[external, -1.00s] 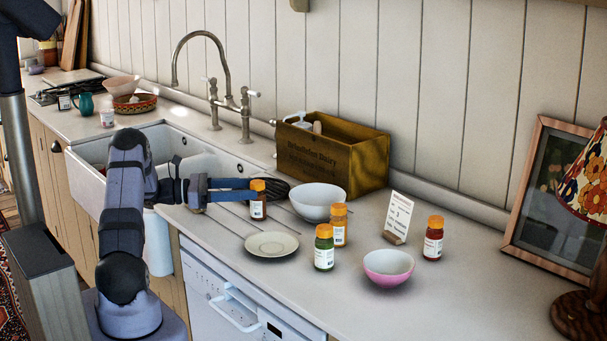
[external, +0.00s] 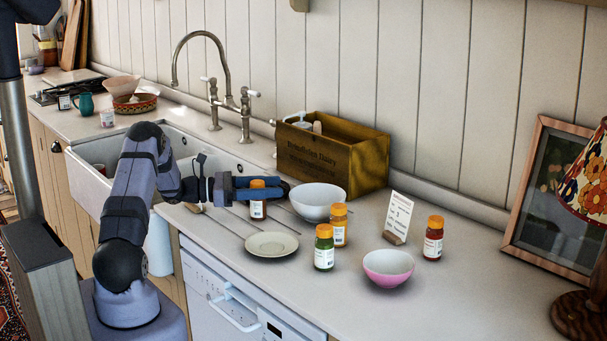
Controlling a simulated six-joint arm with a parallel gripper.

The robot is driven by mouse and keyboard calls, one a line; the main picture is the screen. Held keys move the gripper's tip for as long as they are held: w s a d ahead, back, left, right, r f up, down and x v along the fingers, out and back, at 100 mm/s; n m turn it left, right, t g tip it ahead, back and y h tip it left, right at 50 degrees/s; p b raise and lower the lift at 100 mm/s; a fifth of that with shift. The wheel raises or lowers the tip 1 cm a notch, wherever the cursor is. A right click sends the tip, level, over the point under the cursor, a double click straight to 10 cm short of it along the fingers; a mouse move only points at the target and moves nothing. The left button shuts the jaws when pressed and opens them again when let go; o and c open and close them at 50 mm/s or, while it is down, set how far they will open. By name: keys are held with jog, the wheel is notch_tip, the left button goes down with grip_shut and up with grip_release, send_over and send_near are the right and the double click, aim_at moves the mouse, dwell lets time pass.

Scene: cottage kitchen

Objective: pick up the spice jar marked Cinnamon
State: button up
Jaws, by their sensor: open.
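Several spice jars with orange caps stand upright on the counter; their labels are too small to read, so I cannot tell which is Cinnamon. My gripper (external: 270,190) is open and reaches in from the left at the dark-red jar (external: 258,209) beside the sink. One blue finger crosses in front of this jar just below its cap; the other finger is mostly hidden. The jar appears to be between the fingers; I cannot tell whether they touch it. An amber jar (external: 339,229), a green jar (external: 324,254) and another red jar (external: 433,244) stand farther right.
A white saucer (external: 271,246) lies in front of the jar at my gripper. A white bowl (external: 318,203) stands just right of it, with a wooden crate (external: 345,165) behind. A pink bowl (external: 388,266) and a card (external: 398,214) stand among the right-hand jars.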

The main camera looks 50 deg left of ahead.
jog(key=shift+w+d, duration=0.25)
jog(key=shift+w, duration=0.2)
grip_shut()
jog(key=shift+r, duration=0.15)
